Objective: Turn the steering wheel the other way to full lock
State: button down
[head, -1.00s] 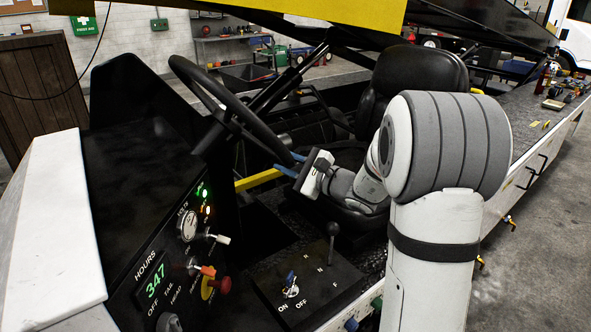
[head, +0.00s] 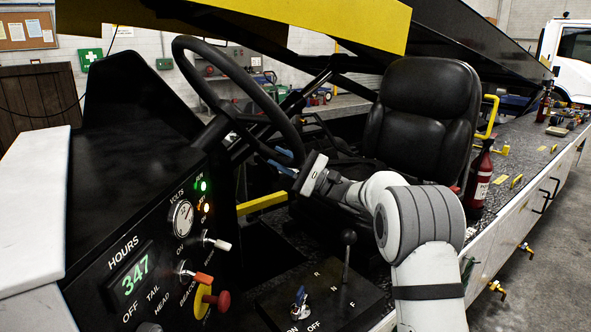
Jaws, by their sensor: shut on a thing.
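The black steering wheel (head: 226,70) stands tilted above the dash of the belt loader, in the left middle of the head view. My gripper (head: 289,162) is at the lower right part of the wheel's rim, with its blue fingers shut on the rim. My arm reaches in from the lower right, in front of the seat. The exact contact of the fingers on the rim is small and partly dark. The wheel's hub and column are mostly in shadow.
The black seat (head: 418,125) stands behind my gripper. A control panel (head: 160,262) with gauge, switches and a red knob is at the lower left. A gear lever (head: 347,256) rises from a box below my arm. A yellow bar (head: 262,203) lies under the wheel.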

jog(key=shift+w+a+f+n, duration=0.1)
jog(key=shift+w+a+n, duration=0.05)
jog(key=shift+w+n, duration=0.2)
jog(key=shift+a+g+y, duration=0.1)
jog(key=shift+g+y, duration=0.2)
jog(key=shift+g, duration=0.1)
jog(key=c, duration=1.3)
grip_release()
jog(key=shift+w, duration=0.1)
jog(key=shift+c, duration=0.2)
jog(key=shift+o, duration=0.7)
